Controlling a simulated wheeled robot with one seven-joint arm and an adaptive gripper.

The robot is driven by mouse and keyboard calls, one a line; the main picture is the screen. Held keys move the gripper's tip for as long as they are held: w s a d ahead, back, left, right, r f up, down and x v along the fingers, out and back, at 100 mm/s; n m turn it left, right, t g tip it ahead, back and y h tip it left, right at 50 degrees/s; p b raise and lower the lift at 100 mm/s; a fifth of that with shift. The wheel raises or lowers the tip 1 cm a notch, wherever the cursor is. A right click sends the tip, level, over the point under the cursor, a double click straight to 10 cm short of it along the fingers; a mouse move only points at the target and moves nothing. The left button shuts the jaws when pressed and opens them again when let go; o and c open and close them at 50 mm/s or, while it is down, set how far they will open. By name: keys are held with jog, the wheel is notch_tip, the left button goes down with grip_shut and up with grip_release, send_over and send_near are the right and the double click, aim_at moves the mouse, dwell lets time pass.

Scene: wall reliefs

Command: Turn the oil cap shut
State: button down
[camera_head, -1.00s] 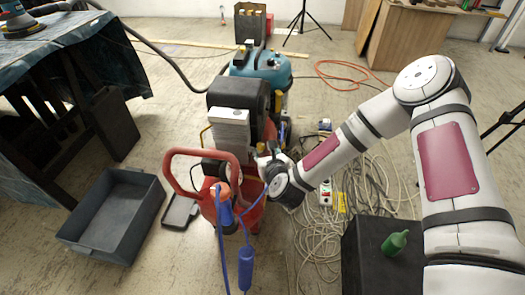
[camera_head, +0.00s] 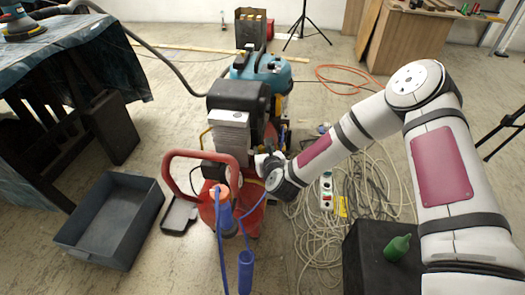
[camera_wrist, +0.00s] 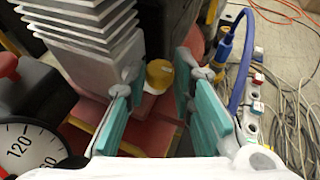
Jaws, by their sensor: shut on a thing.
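The yellow oil cap (camera_wrist: 159,76) sits low on the red and grey machine, beside the grey cooling fins (camera_wrist: 85,35), in the wrist view. My gripper (camera_wrist: 161,80) has its teal fingers on either side of the cap and is shut on it. The fingers partly cover the cap's surroundings, and its thread and seat are hidden. In the head view, my gripper (camera_head: 263,166) reaches the right side of the machine (camera_head: 228,130), just behind its red handle. The cap is hidden there.
A pressure dial (camera_wrist: 30,145) is at the lower left of the wrist view. A blue hose (camera_head: 222,245) hangs in front of the machine. Cables (camera_head: 335,205) and a power strip (camera_head: 326,190) lie to the right. A grey bin (camera_head: 85,245) stands on the left.

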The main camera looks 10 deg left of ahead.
jog(key=shift+w+d+n+g+y+b, duration=0.2)
jog(key=shift+w+n+g+y+b, duration=0.6)
jog(key=shift+n+g, duration=2.15)
jog(key=shift+w+d+n+g+y+b, duration=0.15)
jog(key=shift+n+g+y+b, duration=0.85)
jog(key=shift+n+g+y, duration=1.4)
jog(key=shift+w+d+n+g+y+b, duration=0.2)
jog(key=shift+w+n+g+y+b, duration=0.45)
jog(key=shift+n+g, duration=2.85)
jog(key=shift+s+f+n+g+b, duration=0.1)
jog(key=shift+s+n+g+b, duration=0.15)
jog(key=shift+n+b, duration=0.25)
jog(key=c, duration=1.4)
grip_release()
jog(key=shift+w, duration=0.1)
